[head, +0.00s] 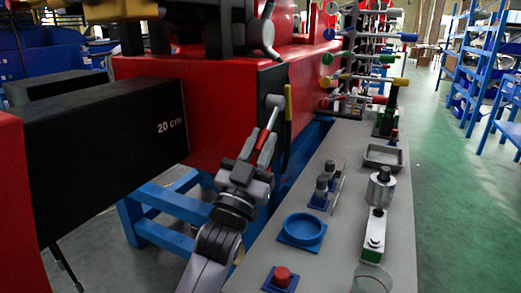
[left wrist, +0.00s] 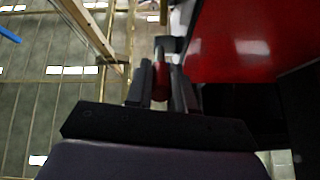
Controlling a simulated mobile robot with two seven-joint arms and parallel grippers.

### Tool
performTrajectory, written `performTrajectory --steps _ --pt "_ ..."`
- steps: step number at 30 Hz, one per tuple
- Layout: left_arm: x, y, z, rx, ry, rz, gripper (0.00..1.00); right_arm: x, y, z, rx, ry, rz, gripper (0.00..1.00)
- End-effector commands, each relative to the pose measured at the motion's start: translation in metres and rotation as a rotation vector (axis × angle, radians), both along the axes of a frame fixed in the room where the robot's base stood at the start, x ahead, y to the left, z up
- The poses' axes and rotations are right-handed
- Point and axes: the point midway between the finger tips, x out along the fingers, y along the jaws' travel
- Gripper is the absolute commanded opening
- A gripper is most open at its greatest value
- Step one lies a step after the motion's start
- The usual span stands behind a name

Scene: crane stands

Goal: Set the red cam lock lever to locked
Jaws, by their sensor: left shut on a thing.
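The red cam lock lever (head: 262,139) hangs from a grey round hub (head: 275,101) on a dark plate at the end of the red machine body. It slants down and left from the hub. My left gripper (head: 259,147) is shut on the lever's red grip, with one finger on each side. In the left wrist view the red grip (left wrist: 160,82) shows between the fingertips (left wrist: 161,90), with the grey hub (left wrist: 165,46) just beyond. The fingers hide part of the grip. A yellow strip (head: 288,104) stands upright right of the hub. My right gripper is not in view.
A grey bench (head: 340,215) runs along the right, carrying a blue round dish (head: 302,231), a red button (head: 282,276), grey pegs and a tray (head: 384,157). A black block marked 20 cm (head: 110,140) juts out left. The green floor at right is open.

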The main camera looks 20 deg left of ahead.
Motion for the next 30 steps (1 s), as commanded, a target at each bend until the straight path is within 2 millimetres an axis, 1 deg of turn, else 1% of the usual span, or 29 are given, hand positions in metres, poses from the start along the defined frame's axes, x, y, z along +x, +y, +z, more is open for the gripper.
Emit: performTrajectory --steps 11,12,13,14,23,26,30 --pt "0.0 0.0 -0.001 0.0 0.002 0.0 0.0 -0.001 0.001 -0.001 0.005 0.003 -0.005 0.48" --pt "0.0 0.0 -0.001 0.0 0.002 0.0 0.36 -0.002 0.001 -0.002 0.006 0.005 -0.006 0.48" --pt "0.0 0.0 -0.001 0.0 0.002 0.0 0.46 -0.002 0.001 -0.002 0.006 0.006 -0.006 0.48" --pt "0.0 0.0 -0.001 0.0 0.001 0.0 0.48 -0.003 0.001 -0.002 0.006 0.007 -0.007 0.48" --pt "-0.001 0.0 -0.001 0.0 0.0 0.0 0.48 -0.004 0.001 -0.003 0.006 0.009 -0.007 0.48" --pt "-0.006 0.0 -0.006 0.0 0.001 0.0 0.48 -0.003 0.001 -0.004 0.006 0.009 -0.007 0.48" --pt "-0.02 0.001 -0.017 0.0 0.003 0.0 0.48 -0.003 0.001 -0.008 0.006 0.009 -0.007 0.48"
